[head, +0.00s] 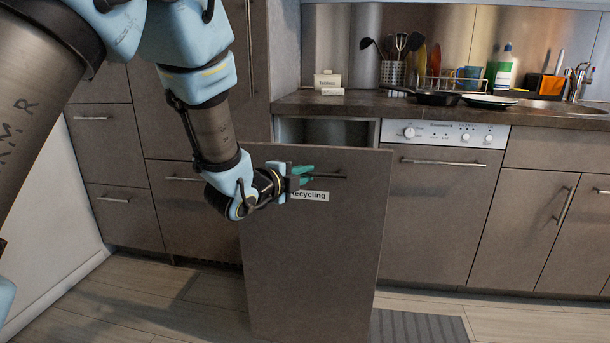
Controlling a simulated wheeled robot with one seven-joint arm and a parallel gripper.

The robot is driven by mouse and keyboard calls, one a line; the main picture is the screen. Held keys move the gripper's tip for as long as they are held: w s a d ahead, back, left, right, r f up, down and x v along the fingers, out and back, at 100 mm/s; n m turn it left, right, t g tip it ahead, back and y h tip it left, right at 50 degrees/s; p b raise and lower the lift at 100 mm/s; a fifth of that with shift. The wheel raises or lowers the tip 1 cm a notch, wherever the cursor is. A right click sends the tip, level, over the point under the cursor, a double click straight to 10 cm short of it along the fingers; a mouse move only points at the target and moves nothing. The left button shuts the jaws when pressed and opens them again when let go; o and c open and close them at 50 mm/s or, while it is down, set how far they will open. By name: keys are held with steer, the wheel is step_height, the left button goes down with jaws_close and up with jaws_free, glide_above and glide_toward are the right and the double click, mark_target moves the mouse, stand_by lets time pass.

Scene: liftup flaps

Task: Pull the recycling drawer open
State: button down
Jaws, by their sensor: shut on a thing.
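The recycling drawer (315,255) has a tall grey-brown front with a white label reading "Recycling". Its front stands out from the cabinet line, and a dark opening (325,131) shows behind its top edge. A dark bar handle (330,176) runs across the upper part of the front. My gripper (302,174), with green fingertips, is at the left part of this handle and shut on it. The fingers cover the handle's left end. The inside of the drawer is hidden behind its front.
A dishwasher (440,205) with a white control panel is right of the drawer. The counter (550,115) above holds a pan, utensils and a sink. A striped grey mat (420,327) lies on the floor at the right. Wooden floor is clear at the lower left.

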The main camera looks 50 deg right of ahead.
steer(key=shift+w, duration=0.1)
steer(key=c, duration=1.2)
jaws_free()
steer(key=shift+o, duration=0.2)
steer(key=v, duration=1)
steer(key=shift+a, duration=0.4)
